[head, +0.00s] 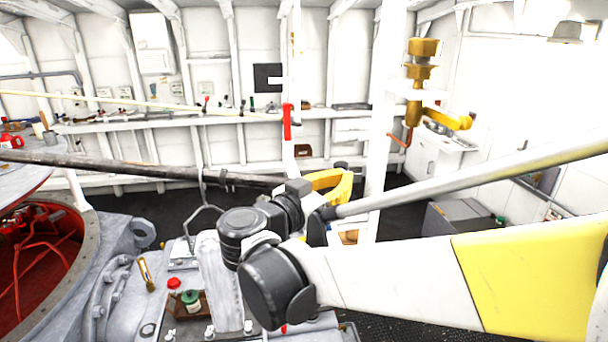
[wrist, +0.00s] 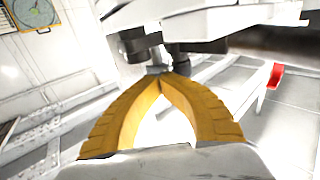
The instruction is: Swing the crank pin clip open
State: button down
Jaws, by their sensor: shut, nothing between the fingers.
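My gripper (wrist: 163,80) shows in the wrist view with its two yellow fingers drawn together at the tips and nothing between them. Just beyond the tips is a dark fitting (wrist: 133,46) with short round parts, below a pale beam. I cannot tell whether this is the crank pin clip, or whether the tips touch it. In the head view my gripper (head: 343,182) is near the middle, beyond my black wrist joints, and my arm hides part of what lies around it. No crank pin clip can be made out for certain in either view.
A brass fitting with a yellow arm (head: 458,122) is on a white post at the right. A long dark bar (head: 130,166) and a pale pole (head: 480,170) cross the room. A red-lined round opening (head: 40,255) is at the left. A wall shelf (head: 180,123) holds small tools.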

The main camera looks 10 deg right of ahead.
jog(key=c, duration=0.9)
grip_release()
jog(key=shift+s+d+r, duration=0.1)
jog(key=shift+s+d, duration=0.25)
jog(key=shift+d, duration=0.35)
jog(key=shift+c, duration=0.2)
jog(key=shift+w+a, duration=0.2)
jog(key=v, duration=1.2)
